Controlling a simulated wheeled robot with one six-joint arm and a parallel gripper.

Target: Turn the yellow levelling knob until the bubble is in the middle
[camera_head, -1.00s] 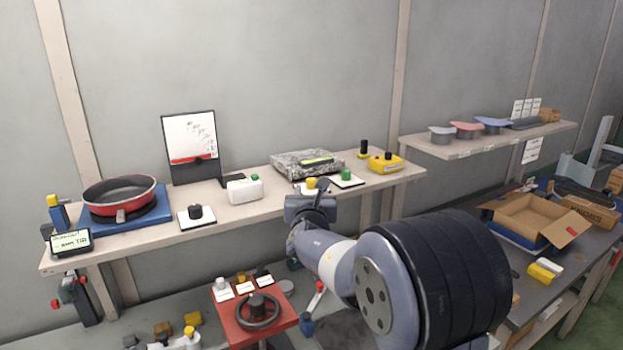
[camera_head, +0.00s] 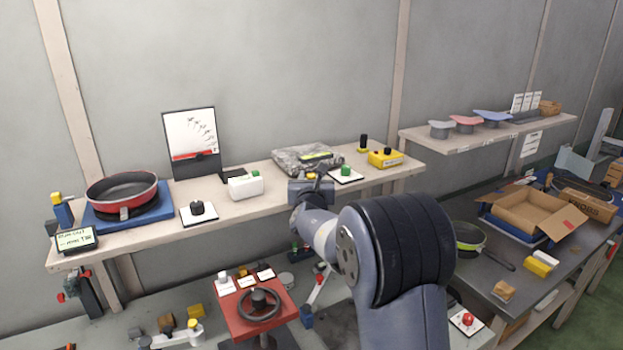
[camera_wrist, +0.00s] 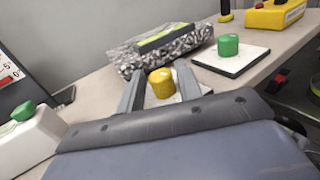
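The yellow knob (camera_wrist: 161,84) stands on a white plate in front of the speckled granite block (camera_wrist: 190,40). A yellow-green level vial (camera_wrist: 165,38) lies on top of the block, and it also shows in the head view (camera_head: 315,156). The bubble is too small to make out. My gripper (camera_wrist: 159,70) is open, with one finger on each side of the knob. I cannot tell whether either finger touches it. In the head view my gripper (camera_head: 317,178) is at the shelf's front edge and hides the knob.
A green knob (camera_wrist: 228,46) on its own white plate is close on the right. A white box with a green button (camera_wrist: 25,130) is on the left. A yellow box (camera_head: 385,158) stands farther right on the shelf. A red pan (camera_head: 122,192) is at the far left.

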